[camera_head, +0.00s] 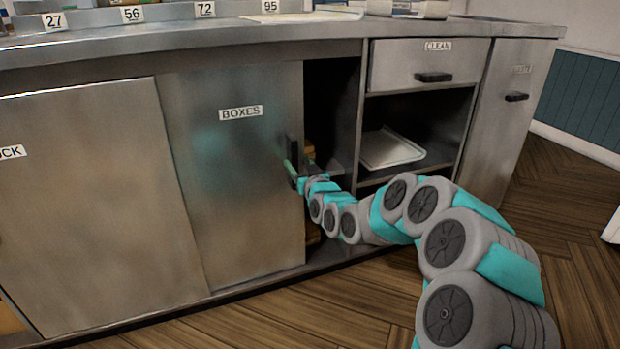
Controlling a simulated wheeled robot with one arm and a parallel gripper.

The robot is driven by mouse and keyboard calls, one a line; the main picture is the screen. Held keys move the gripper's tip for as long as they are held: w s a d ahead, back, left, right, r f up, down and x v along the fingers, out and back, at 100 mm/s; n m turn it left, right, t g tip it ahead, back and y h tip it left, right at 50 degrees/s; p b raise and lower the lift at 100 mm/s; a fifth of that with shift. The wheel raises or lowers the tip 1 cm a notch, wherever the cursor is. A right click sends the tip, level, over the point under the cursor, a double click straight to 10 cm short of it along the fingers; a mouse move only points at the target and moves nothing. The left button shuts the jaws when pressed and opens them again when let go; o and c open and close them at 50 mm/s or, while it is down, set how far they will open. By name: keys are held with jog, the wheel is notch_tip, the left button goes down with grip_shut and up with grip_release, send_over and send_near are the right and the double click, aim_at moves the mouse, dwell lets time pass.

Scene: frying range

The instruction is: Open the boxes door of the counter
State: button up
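The BOXES door (232,205) is a grey metal sliding panel with a white label, in the lower front of the counter (335,45). A dark gap shows between its right edge and the upright to the right, so it stands partly open. Brown items show inside the gap. My gripper (292,165) is at the door's right edge, around mid height, by a dark upright piece that may be a handle or a finger. I cannot tell whether its fingers are open or shut, or whether they touch the door.
Left of the door is another grey panel (90,200) with a partly cut-off label. To the right are a CLEAN drawer (425,65), an open shelf with a tray (390,149), and a narrow front with a dark handle (516,97). Wooden floor (330,310) lies in front.

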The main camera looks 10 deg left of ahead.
jog(key=shift+w+d, duration=0.1)
jog(key=shift+d, duration=0.3)
jog(key=v, duration=0.6)
jog(key=shift+s, duration=0.35)
jog(key=shift+d, duration=0.15)
